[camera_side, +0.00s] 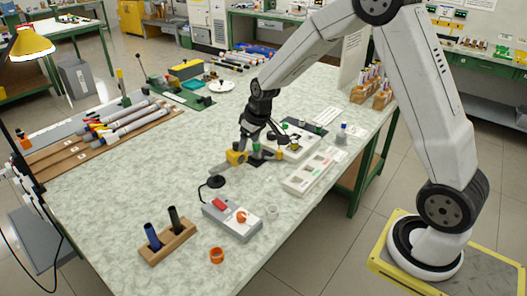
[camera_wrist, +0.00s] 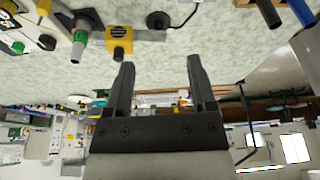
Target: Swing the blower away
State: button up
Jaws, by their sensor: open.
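A yellow block (camera_side: 236,156) with a grey bar running left from it sits near the middle of the bench. It may be the blower's swing part, but I cannot tell for sure. It also shows in the wrist view (camera_wrist: 119,42), left of my fingers. A grey cylinder with a green band (camera_wrist: 79,45) stands beside it. My gripper (camera_side: 260,138) is just behind and above the yellow block in the side view. In the wrist view my gripper (camera_wrist: 160,62) is open, with nothing between its fingers. Contact with the block is not visible.
A grey box with a red switch (camera_side: 232,218) and a wooden holder with two dark rods (camera_side: 168,242) stand at the front. A black round base (camera_side: 216,181) with a cable is near the block. A white tray (camera_side: 311,172) lies right.

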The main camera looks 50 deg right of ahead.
jog(key=n+t, duration=0.1)
send_near(237, 143)
jog(key=shift+x, duration=1.15)
jog(key=shift+f, duration=0.1)
jog(key=shift+x, duration=3.75)
jog(key=shift+a, duration=0.15)
grip_shut()
